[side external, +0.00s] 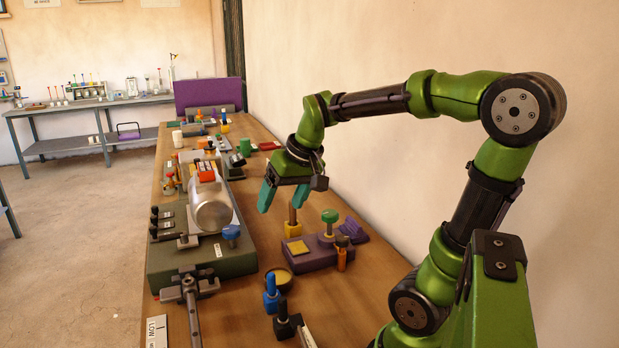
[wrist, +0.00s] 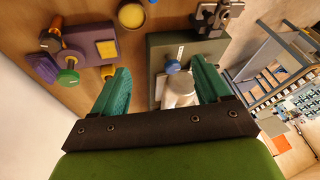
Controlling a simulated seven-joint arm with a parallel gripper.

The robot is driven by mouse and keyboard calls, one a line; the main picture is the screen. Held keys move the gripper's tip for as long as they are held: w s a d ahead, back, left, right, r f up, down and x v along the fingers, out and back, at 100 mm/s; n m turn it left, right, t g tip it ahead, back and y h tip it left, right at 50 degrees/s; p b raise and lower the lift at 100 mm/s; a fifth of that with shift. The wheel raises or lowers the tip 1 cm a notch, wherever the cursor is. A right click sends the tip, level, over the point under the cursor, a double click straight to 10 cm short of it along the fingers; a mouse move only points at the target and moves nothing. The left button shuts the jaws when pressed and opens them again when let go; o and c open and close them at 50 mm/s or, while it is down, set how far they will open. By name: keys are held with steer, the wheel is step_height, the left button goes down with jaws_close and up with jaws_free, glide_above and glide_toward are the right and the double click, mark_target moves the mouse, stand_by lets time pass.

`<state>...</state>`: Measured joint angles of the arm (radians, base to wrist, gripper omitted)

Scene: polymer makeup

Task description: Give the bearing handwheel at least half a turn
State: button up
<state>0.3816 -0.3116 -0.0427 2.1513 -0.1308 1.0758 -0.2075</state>
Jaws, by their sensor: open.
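A blue knob (side external: 231,232) sits on the near right side of a green-based machine (side external: 220,265) with a metal drum (side external: 212,208); it also shows in the wrist view (wrist: 172,66). A purple block (side external: 315,258) to its right carries a green-topped knob (side external: 329,216), which shows in the wrist view too (wrist: 68,77). I cannot tell for sure which of these is the bearing handwheel. My gripper (side external: 283,199) is open and empty, teal fingers pointing down, above the table behind the purple block. Its fingers touch neither knob. In the wrist view the drum shows between the fingers.
A brown post on a yellow base (side external: 293,222) stands below my gripper. Several small items crowd the far table. A wall runs along the right.

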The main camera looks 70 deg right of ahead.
steer(key=d+n+g, duration=0.2)
steer(key=d+g, duration=0.1)
steer(key=d, duration=1.5)
step_height(320, 180, up, 3)
steer(key=n+g, duration=0.2)
steer(key=n, duration=0.3)
glide_above(330, 212)
step_height(330, 212, down, 16)
steer(key=shift+f, duration=0.25)
steer(key=c, duration=1)
steer(key=shift+m, duration=0.3)
steer(key=shift+c, duration=0.2)
